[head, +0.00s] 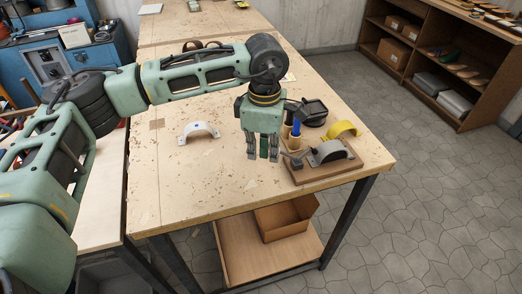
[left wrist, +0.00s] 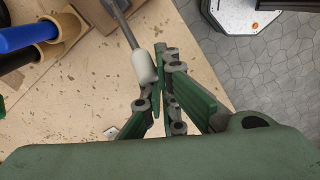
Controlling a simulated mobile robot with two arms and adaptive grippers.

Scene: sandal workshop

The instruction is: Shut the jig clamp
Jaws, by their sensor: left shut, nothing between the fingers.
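The jig stands at the right front of the table, a wooden base (head: 322,173) with a grey rounded form (head: 329,152). A lever rod with a pale grip (left wrist: 145,66), seemingly the jig clamp's handle, shows in the left wrist view, raised beside my fingers. My left gripper (head: 263,157) points down just left of the jig. Its fingers (left wrist: 168,62) are shut with nothing between them. The pale grip is right beside the left finger; I cannot tell whether they touch. In the head view the lever is largely hidden by my gripper. My right gripper is not in view.
Tan holders with a blue-handled tool (head: 296,128) stand close behind the jig, near a black tray (head: 314,112) and a yellow arched piece (head: 343,129). A white arched piece (head: 198,131) lies left. The table's front left is clear except for scraps.

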